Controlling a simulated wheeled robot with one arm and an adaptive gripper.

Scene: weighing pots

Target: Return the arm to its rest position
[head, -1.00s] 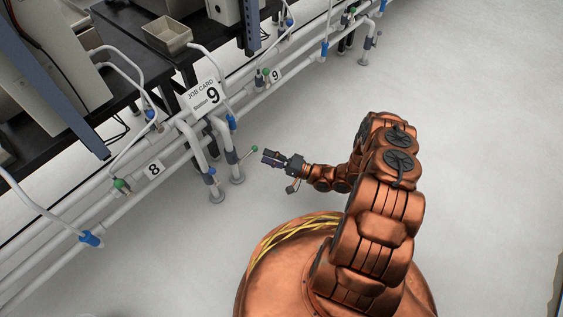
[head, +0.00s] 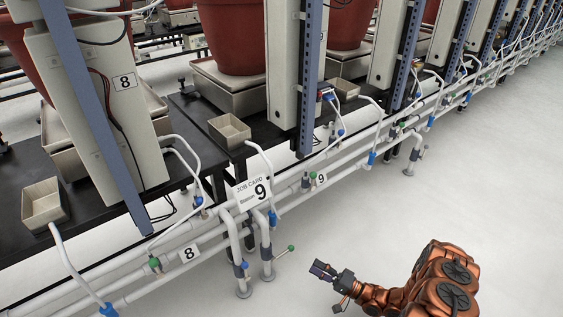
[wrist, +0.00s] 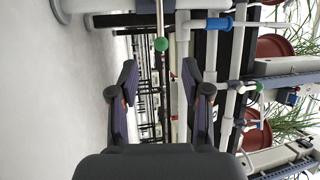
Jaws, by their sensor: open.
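My gripper (head: 322,270) is at the lower middle of the head view, at the end of my copper-coloured arm. It is over the pale floor, a little right of the white pipe legs and a green-knobbed lever (head: 290,248), apart from them. In the wrist view, my gripper (wrist: 160,85) has its two dark fingers spread with nothing between them. The green knob (wrist: 161,44) shows above and beyond the gap between the fingers.
White pipes (head: 340,168) with valves run along the bench front. The black bench (head: 190,110) carries red pots (head: 232,35), scales and beige trays (head: 229,130). The floor (head: 480,180) at right is clear.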

